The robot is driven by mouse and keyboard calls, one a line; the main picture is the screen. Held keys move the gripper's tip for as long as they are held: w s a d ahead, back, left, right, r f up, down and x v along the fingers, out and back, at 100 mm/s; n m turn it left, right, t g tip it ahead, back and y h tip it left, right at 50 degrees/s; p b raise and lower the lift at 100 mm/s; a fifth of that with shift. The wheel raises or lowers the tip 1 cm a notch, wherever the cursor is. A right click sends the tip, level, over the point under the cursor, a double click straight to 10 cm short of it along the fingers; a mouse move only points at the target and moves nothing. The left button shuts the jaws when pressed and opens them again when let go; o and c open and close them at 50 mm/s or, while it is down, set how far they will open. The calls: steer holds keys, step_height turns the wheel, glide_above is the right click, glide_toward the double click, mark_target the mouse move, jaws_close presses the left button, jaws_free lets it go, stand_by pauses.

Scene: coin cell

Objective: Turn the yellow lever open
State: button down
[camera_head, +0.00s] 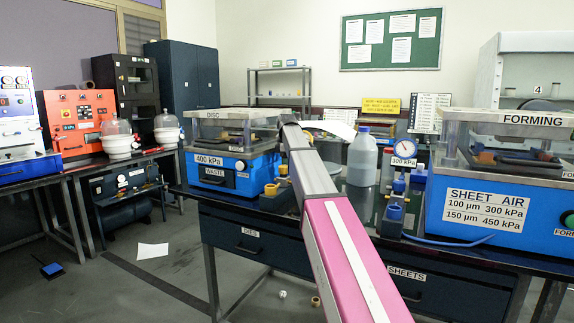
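I cannot clearly make out a yellow lever. Small yellow-orange parts (271,188) show beside the blue DISC machine (230,175), just left of my arm. A pressure gauge (404,148) with blue fittings stands on the bench right of my arm, and a blue hose runs from it toward the blue FORMING machine (484,212). My arm, pink and grey, reaches from the bottom middle up and away over the bench. Its far end is near the right side of the DISC machine. My gripper cannot be seen; the arm hides it and part of the bench behind.
A translucent bottle (362,158) with a blue cap stands close to the right of my arm. The dark bench (455,252) has drawers below. An orange machine (74,122) and glass domes stand at the left. Paper (152,251) lies on the open floor.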

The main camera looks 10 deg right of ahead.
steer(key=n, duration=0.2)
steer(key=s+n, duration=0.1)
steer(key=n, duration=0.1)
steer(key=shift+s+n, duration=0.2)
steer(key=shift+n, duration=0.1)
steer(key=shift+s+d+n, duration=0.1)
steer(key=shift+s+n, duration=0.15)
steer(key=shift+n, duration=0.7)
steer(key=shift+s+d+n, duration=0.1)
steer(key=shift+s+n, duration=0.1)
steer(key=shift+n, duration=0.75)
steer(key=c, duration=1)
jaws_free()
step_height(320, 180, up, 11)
